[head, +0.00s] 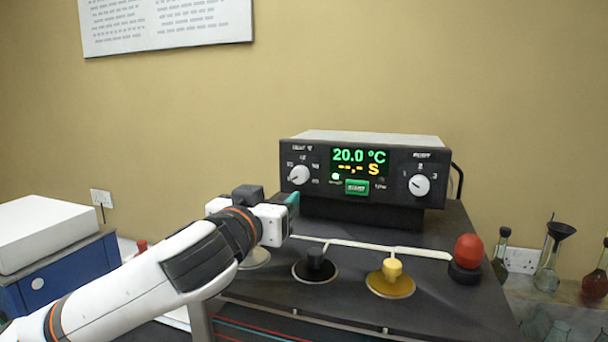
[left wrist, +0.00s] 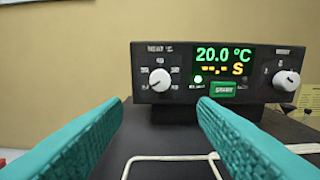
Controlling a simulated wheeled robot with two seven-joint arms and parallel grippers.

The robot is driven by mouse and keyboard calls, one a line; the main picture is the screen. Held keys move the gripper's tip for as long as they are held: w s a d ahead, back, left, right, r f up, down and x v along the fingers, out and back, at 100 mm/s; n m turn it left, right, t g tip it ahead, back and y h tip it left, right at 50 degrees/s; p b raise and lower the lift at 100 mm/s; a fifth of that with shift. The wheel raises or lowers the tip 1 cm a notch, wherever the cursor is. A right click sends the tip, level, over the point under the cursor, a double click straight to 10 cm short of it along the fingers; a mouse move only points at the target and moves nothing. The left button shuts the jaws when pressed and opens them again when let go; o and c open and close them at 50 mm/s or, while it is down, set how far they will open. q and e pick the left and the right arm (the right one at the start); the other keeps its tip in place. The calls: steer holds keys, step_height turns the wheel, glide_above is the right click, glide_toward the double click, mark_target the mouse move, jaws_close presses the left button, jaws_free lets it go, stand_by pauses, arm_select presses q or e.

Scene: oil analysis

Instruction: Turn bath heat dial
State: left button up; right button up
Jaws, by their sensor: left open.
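The control box (head: 400,159) stands at the back of the black bench top. Its screen reads 20.0 °C in green and dashes with an S in yellow. The left white dial (head: 299,174), under small lettering that seems to say heat, is the likely bath heat dial; it also shows in the left wrist view (left wrist: 160,80). A second white dial (head: 419,185) is at the box's right. My left gripper (head: 294,203) is in front of and below the left dial, apart from it. In the left wrist view its teal fingers are spread, with nothing between them. My right gripper is not in view.
A pale wire frame (head: 370,244) runs behind the knobs. Glass flasks (head: 548,265) stand at right, a blue and white box (head: 70,265) at left.

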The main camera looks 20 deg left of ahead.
arm_select(q)
steer(key=p, duration=0.3)
glide_toward(298, 177)
steer(key=w, duration=0.3)
steer(key=w+p, duration=0.1)
steer(key=w, duration=0.4)
steer(key=shift+w+d+p, duration=0.1)
steer(key=shift+w+p, duration=0.05)
steer(key=shift+p, duration=0.2)
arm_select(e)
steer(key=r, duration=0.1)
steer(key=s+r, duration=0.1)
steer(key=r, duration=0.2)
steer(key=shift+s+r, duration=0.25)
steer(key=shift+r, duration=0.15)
arm_select(q)
steer(key=shift+w, duration=0.1)
steer(key=shift+c, duration=0.3)
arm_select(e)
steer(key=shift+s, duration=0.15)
arm_select(q)
steer(key=c, duration=0.9)
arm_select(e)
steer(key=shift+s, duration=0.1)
